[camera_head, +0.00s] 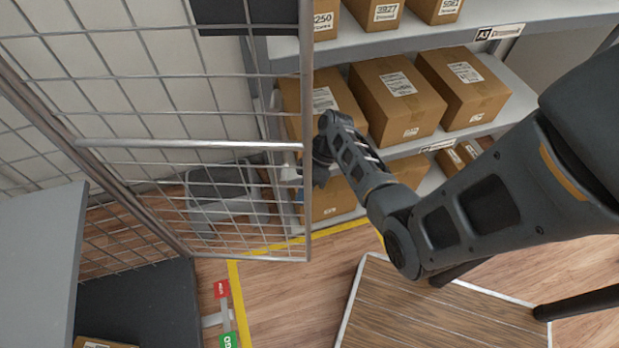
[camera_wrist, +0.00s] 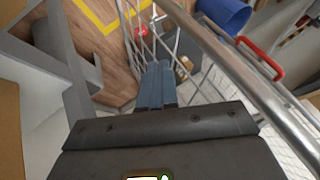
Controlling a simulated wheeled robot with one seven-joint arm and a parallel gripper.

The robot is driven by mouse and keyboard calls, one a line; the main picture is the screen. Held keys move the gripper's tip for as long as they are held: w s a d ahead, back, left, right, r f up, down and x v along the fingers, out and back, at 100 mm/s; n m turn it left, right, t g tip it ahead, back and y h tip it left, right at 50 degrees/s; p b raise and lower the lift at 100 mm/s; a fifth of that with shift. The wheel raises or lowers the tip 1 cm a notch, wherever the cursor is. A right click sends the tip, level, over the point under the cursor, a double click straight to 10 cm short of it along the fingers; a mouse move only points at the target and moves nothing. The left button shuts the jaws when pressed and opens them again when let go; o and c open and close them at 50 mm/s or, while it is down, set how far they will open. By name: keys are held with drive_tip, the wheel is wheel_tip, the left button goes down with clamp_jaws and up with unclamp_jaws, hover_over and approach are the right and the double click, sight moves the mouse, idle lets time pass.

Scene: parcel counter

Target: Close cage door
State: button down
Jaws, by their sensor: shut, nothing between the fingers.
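The cage door (camera_head: 200,144) is a grey wire-mesh panel with a metal frame and a crossbar, at the left of the head view. It stands at an angle, with its free edge near the shelf. My gripper (camera_head: 319,172) is beside that free edge, just to its right; its fingertips are hard to make out there. In the wrist view my gripper (camera_wrist: 157,85) has its bluish fingers together and empty. A thick door tube (camera_wrist: 240,72) and mesh wires pass close to the right of the fingers. I cannot tell whether they touch.
Shelves with cardboard parcels (camera_head: 398,98) stand behind my arm. A grey bin (camera_head: 232,196) shows behind the mesh. A grey counter (camera_head: 38,265) is at left.

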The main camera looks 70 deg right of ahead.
sight(303, 206)
drive_tip(key=shift+s+a+r+p, duration=0.1)
drive_tip(key=shift+s+a, duration=0.1)
drive_tip(key=shift+a, duration=0.35)
drive_tip(key=shift+s+a+p, duration=0.1)
drive_tip(key=shift+s+a, duration=0.15)
drive_tip(key=shift+a, duration=0.3)
drive_tip(key=shift+s+a+r+p, duration=0.1)
drive_tip(key=shift+s+a, duration=0.1)
drive_tip(key=shift+a, duration=0.35)
